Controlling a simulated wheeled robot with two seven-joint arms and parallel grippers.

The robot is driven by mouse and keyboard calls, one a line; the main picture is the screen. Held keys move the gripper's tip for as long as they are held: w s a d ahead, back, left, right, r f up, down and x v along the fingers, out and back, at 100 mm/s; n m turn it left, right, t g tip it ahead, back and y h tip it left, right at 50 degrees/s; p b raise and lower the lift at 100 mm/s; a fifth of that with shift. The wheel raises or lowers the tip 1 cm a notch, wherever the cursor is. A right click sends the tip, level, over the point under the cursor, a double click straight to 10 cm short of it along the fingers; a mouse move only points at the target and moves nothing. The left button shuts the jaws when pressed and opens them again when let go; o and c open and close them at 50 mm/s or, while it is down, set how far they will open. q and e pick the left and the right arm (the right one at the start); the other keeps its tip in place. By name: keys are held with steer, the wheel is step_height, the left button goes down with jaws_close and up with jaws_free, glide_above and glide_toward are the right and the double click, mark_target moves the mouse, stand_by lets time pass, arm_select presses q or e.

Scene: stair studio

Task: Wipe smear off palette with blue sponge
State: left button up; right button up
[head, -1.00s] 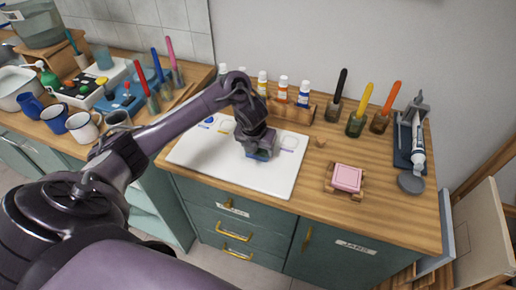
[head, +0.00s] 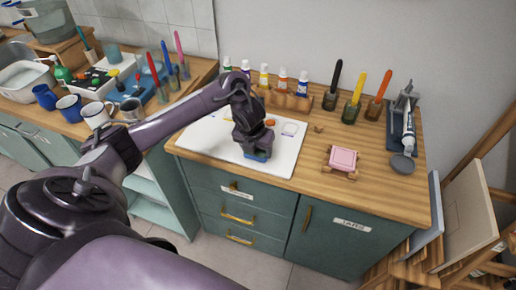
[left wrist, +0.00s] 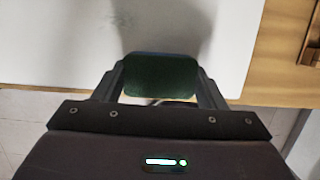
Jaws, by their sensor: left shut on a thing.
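The white palette (head: 210,136) lies flat on the wooden counter; it also fills much of the left wrist view (left wrist: 60,40). My left gripper (head: 256,149) is over the palette's front part, shut on the blue sponge (head: 258,157), which is low at the palette near its front edge. I cannot tell whether it touches. In the left wrist view the sponge (left wrist: 160,77) shows a dark green face between the two fingers. An outlined mark with a bluish tint (head: 290,129) is on the palette's right part. I cannot make out a smear; my arm hides part of the palette.
A wooden rack (head: 285,97) with paint tubes stands behind the palette. Several jars with coloured handles (head: 352,110) stand to its right. A pink block (head: 343,159) sits on a wooden holder at the right. Mugs (head: 98,115) stand on the left counter. Counter right of the palette is partly clear.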

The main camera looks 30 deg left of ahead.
arm_select(q)
steer(key=shift+w+a+r+p, duration=0.1)
steer(key=shift+w+r+p, duration=0.15)
steer(key=shift+r, duration=0.35)
steer(key=shift+w+r+p, duration=0.1)
steer(key=shift+r+p, duration=0.25)
steer(key=shift+r, duration=0.2)
steer(key=shift+w+r+p, duration=0.15)
steer(key=shift+r+p, duration=0.45)
steer(key=shift+r, duration=0.15)
steer(key=shift+r+p, duration=0.65)
steer(key=shift+r, duration=0.2)
steer(key=shift+r+p, duration=0.4)
steer(key=shift+r, duration=0.15)
arm_select(e)
steer(key=shift+d+r, duration=0.3)
steer(key=shift+r, duration=0.55)
steer(key=shift+d+r, duration=0.3)
steer(key=shift+r, duration=0.55)
steer(key=shift+d+r, duration=0.3)
steer(key=shift+r, duration=0.55)
steer(key=shift+s+a, duration=0.1)
steer(key=shift+a, duration=0.1)
